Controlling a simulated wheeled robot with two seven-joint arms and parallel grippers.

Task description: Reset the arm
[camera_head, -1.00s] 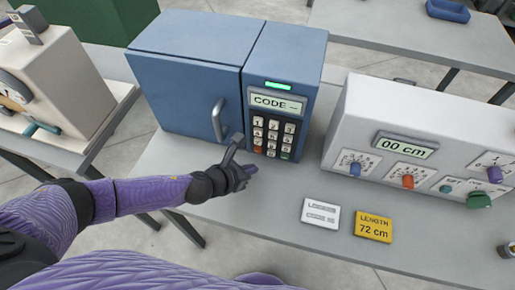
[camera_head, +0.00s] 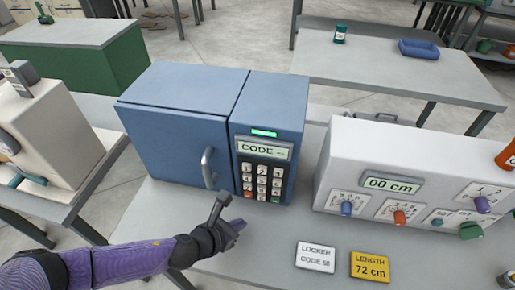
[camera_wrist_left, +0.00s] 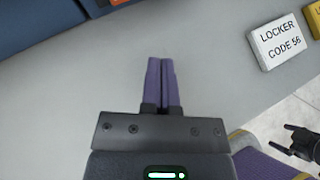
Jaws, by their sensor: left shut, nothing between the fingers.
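My left gripper (camera_head: 234,226) is shut and empty above the grey table, in front of the blue locker's keypad. In the left wrist view its two purple fingers (camera_wrist_left: 161,84) lie together with nothing between them. The arm comes in from the lower left. The blue locker (camera_head: 180,125) has its door closed, with a grey handle. Its keypad (camera_head: 262,182) has a lit green bar and a display reading "CODE". My right gripper does not show in the head view; in the left wrist view a dark gripper-like part (camera_wrist_left: 302,142) shows at the right edge, too partial to judge.
A white machine (camera_head: 400,175) with knobs and a "00 cm" display stands at right. A "LOCKER CODE" card (camera_head: 315,257) and a yellow "LENGTH 72 cm" card (camera_head: 370,267) are on the table. A beige machine (camera_head: 45,135) stands at left. The table is clear around the gripper.

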